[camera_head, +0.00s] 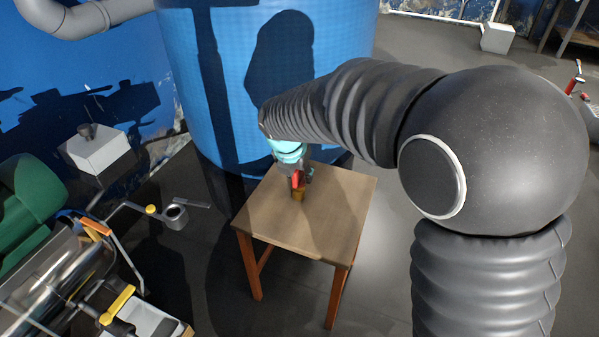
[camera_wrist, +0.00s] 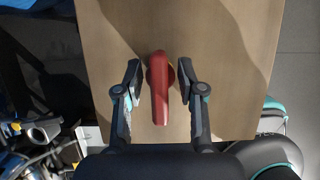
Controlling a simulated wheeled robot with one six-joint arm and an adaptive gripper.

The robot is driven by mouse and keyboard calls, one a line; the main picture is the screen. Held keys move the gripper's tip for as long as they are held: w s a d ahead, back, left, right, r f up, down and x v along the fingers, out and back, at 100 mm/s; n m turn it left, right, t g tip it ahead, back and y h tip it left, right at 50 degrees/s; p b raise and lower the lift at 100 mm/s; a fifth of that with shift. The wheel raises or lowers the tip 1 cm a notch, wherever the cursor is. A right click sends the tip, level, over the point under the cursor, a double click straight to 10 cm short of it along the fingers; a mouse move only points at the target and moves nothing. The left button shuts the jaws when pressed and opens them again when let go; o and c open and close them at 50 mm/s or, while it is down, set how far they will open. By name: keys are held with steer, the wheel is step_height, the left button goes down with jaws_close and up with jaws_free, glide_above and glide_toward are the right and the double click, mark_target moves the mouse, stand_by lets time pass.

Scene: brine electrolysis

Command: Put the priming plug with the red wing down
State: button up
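The priming plug (camera_head: 298,195) with the red wing is at the small wooden table (camera_head: 335,205), a brass-coloured body below the red wing. In the wrist view the red wing (camera_wrist: 160,100) points lengthwise between my fingers, with a round body partly hidden under it. My gripper (camera_wrist: 159,80) is over the table with one finger on each side of the plug. A narrow gap shows between each finger and the plug, so it looks open. In the head view my gripper (camera_head: 299,172) partly hides the plug, which looks upright; its contact with the tabletop is hard to make out.
The tabletop around the plug is bare. A large blue tank (camera_head: 230,100) stands close behind the table. Metal equipment with a yellow handle (camera_head: 117,303) is at lower left. A white box (camera_head: 97,150) is at left, and a small bracket with a ring (camera_head: 175,214) is nearer the table.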

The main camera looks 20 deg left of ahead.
steer(key=p+v, duration=0.2)
steer(key=v, duration=1)
steer(key=shift+r, duration=0.2)
steer(key=s+d+r+m, duration=0.2)
steer(key=d+m, duration=0.6)
steer(key=d, duration=0.3)
steer(key=s+d+r+m, duration=0.2)
steer(key=s+d+m, duration=0.1)
steer(key=d+m, duration=0.65)
steer(key=s+d+f+m+t, duration=0.1)
steer(key=s+d+f+m, duration=0.2)
steer(key=s+d+m, duration=0.9)
steer(key=d+m, duration=0.2)
steer(key=m, duration=0.3)
steer(key=shift+s+d, duration=0.2)
steer(key=shift+s, duration=0.1)
steer(key=shift+m, duration=0.25)
